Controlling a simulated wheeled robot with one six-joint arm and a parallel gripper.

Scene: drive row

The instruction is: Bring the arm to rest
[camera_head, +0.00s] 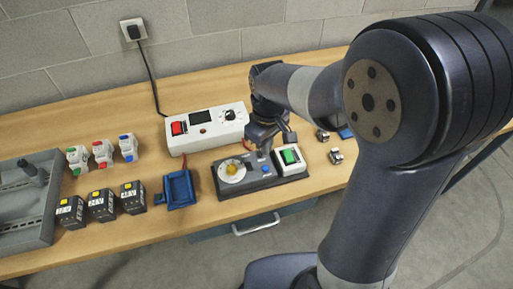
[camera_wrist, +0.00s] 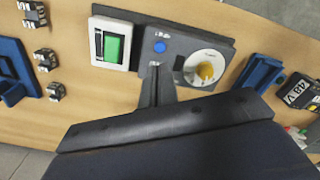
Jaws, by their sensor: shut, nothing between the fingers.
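My gripper (camera_head: 263,152) reaches down over the workbench at the dark control panel. In the wrist view my gripper (camera_wrist: 155,78) shows as shut, narrow fingers with nothing between them. Its tips lie over the panel (camera_wrist: 190,42), by a slot below the blue button (camera_wrist: 160,46); I cannot tell whether they touch. The panel also carries a white dial with a yellow knob (camera_head: 232,169). A white box with a green rocker switch (camera_head: 290,156) stands at the panel's right end. My arm is bent and hides part of the bench.
A white power unit (camera_head: 206,128) with a red switch stands behind the panel. A blue holder (camera_head: 179,190), several labelled dark blocks (camera_head: 101,205), several white modules (camera_head: 103,153) and a grey tray (camera_head: 40,232) lie to the left. Small metal parts (camera_head: 336,156) lie to the right.

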